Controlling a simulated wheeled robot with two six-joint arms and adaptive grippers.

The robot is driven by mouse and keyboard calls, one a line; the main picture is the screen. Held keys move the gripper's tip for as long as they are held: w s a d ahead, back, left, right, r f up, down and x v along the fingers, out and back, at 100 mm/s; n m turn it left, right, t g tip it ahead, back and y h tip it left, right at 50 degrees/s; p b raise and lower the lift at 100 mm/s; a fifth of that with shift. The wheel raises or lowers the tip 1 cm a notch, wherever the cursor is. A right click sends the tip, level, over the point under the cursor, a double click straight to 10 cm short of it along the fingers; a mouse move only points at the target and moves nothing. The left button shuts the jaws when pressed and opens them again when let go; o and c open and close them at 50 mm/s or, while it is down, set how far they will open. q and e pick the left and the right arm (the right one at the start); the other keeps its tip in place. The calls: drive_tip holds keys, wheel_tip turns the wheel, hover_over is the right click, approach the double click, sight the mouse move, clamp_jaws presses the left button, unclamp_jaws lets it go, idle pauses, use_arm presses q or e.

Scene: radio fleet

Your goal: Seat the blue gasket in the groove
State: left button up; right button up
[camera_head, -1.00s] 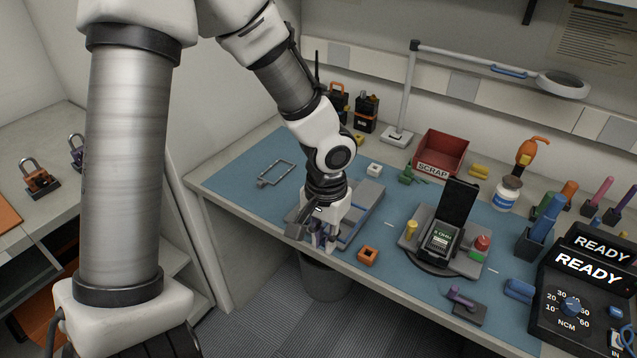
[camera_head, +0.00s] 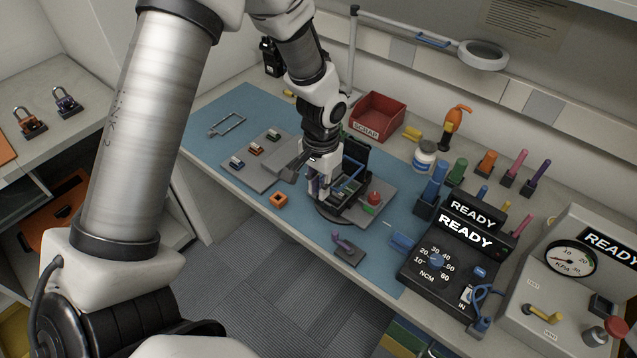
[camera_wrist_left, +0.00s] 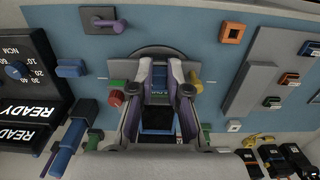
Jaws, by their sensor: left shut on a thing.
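My left gripper (camera_head: 322,188) is over the grey fixture (camera_head: 383,187); its fingers also show in the left wrist view (camera_wrist_left: 163,72). It is shut on what appears to be the blue gasket (camera_head: 349,186), a thin blue edge beside the fingers. The gripper hides much of the gasket and the groove, so I cannot tell whether they touch. A black lid (camera_head: 356,155) stands open at the back of the fixture. My right gripper is not in view.
A red knob (camera_head: 374,198) stands on the fixture's right side. A grey tray (camera_head: 237,178) with small coloured parts lies to the left, and an orange square block (camera_head: 278,200) in front. A purple-handled tool (camera_head: 343,243) and the black READY unit (camera_head: 425,282) are to the right.

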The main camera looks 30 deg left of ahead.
use_arm(q)
drive_tip(key=shift+s+f+b, duration=0.1)
drive_tip(key=shift+f+b, duration=1.3)
drive_tip(key=shift+f, duration=1.3)
drive_tip(key=shift+a, duration=0.1)
drive_tip(key=shift+p, duration=0.45)
drive_tip(key=shift+f, duration=0.45)
drive_tip(key=shift+w+p, duration=0.4)
drive_tip(key=shift+p, duration=0.05)
idle(0.5)
